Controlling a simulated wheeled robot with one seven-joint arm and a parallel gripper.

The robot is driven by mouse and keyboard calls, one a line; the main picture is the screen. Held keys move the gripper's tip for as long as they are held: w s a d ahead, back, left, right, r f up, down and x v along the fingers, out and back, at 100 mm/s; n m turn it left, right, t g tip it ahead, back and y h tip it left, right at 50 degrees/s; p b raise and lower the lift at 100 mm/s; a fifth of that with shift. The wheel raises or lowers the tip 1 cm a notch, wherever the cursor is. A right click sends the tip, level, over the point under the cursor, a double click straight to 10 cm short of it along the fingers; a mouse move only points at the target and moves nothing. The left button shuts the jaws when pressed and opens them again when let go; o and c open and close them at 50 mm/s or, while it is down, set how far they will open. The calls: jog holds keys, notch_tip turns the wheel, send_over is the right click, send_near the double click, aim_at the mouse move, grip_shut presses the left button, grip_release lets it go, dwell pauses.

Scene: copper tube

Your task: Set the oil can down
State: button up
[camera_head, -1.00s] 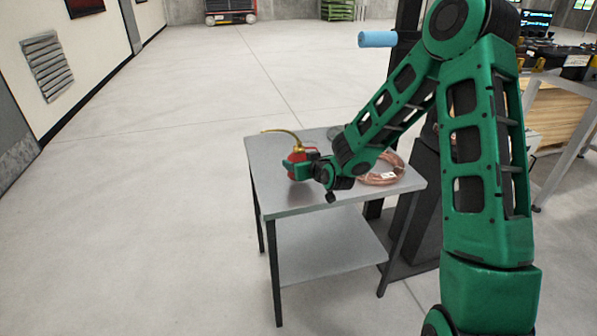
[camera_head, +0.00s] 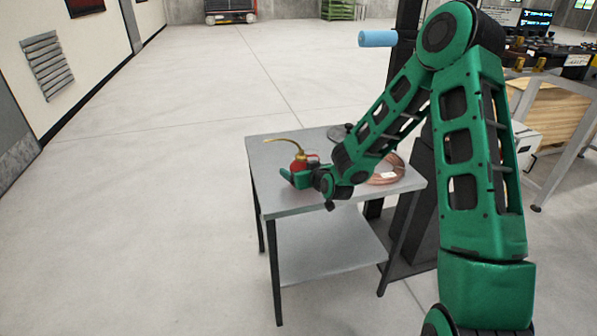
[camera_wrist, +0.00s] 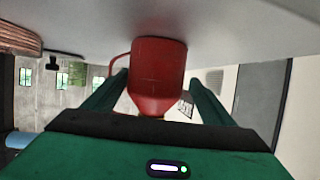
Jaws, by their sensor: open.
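The red oil can (camera_head: 299,164) with its thin brass spout (camera_head: 285,141) pointing left stands upright on the grey metal table (camera_head: 282,201). In the wrist view, which is upside down, the can (camera_wrist: 158,70) shows with its base against the tabletop (camera_wrist: 235,25). My gripper (camera_head: 296,178) is at the near side of the can, low over the table. In the wrist view its two green fingers (camera_wrist: 160,84) are spread, one on each side of the can, with gaps beside its body. The can's lower part is partly hidden by the gripper in the head view.
A copper tube coil (camera_head: 386,170) lies on the table to the right, partly behind my arm. A grey round object (camera_head: 340,132) is at the table's back edge. The table's left front corner is clear. The lower shelf (camera_head: 325,250) is empty.

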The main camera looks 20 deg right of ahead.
jog(key=shift+r, duration=0.1)
jog(key=v, duration=1.2)
jog(key=s+d+r+m+g+h, duration=0.3)
jog(key=s+d+g, duration=0.4)
jog(key=s+d, duration=0.8)
jog(key=s+r+m+g, duration=0.2)
jog(key=s+r+g, duration=0.1)
jog(key=s, duration=0.9)
jog(key=s+r+m+g+y, duration=0.1)
jog(key=s+r+m+g, duration=0.1)
jog(key=s, duration=1)
jog(key=shift+s+d+r+m+g, duration=0.2)
jog(key=shift+d+r+m+g, duration=0.2)
jog(key=shift+g, duration=0.2)
